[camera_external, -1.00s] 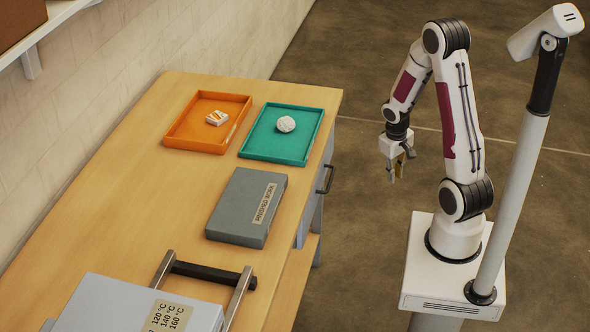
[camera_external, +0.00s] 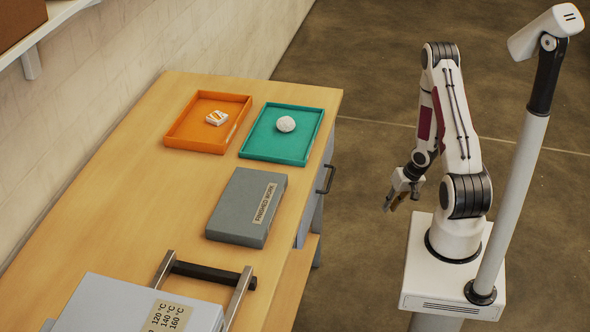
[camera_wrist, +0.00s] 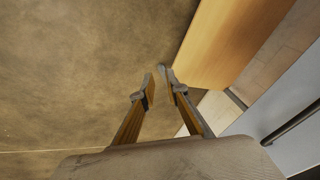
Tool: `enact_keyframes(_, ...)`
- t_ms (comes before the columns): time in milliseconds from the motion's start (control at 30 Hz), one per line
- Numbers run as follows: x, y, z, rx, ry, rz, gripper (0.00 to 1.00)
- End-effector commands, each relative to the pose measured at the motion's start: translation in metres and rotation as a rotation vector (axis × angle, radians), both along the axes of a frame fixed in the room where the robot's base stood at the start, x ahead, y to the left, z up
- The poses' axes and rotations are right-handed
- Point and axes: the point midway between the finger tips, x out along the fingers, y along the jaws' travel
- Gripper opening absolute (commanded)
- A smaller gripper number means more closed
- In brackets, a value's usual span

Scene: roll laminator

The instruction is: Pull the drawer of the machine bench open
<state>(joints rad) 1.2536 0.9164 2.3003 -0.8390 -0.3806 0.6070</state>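The bench drawer has a grey front (camera_external: 328,153) on the bench's right side, with a dark bar handle (camera_external: 325,179). The drawer looks closed, its front flush with the bench side. In the wrist view a grey front (camera_wrist: 270,105) and a dark bar handle (camera_wrist: 291,122) show at the lower right. My gripper (camera_external: 389,209) hangs in free air to the right of the handle, clear of it. In the wrist view my gripper's fingertips (camera_wrist: 157,76) stand a little apart with nothing between them, away from the handle.
The wooden bench top (camera_external: 150,200) carries an orange tray (camera_external: 172,137), a teal tray (camera_external: 270,155), a grey box labelled finished work (camera_external: 236,200) and the laminator (camera_external: 105,305). The floor (camera_external: 370,250) between bench and my base is clear.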

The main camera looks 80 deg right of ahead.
Motion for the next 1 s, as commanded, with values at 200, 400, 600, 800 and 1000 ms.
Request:
enact_keyframes(200, 0.020, 0.011, -0.023, 0.067, -0.193, -0.082, 0.14)
enact_keyframes(400, 0.049, 0.022, -0.022, 0.137, -0.389, -0.149, 0.14)
enact_keyframes(600, 0.083, 0.033, 0.000, 0.223, -0.596, -0.193, 0.14)
enact_keyframes(800, 0.114, 0.034, 0.046, 0.311, -0.808, -0.222, 0.14)
enact_keyframes(1000, 0.131, 0.035, 0.089, 0.418, -0.977, -0.261, 0.14)
